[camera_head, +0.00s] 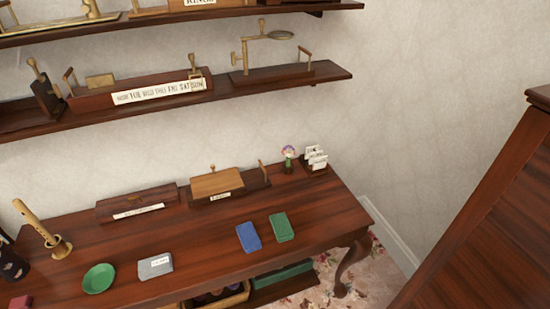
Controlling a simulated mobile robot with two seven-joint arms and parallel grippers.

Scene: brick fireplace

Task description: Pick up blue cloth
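A small blue folded item (248,237), which looks like the blue cloth, lies flat on the dark wooden table (330,214) near its front edge. A similar green folded item (281,227) lies just to its right, with a narrow gap between them. Neither of my grippers shows in the head view, and nothing is seen touching the blue cloth.
A grey labelled block (155,266) and a green bowl (98,278) sit left on the table. Wooden boxes (217,184) line its back. Shelves (200,97) hang above. A tall wooden piece (490,235) stands at right. Bare tabletop surrounds the cloth.

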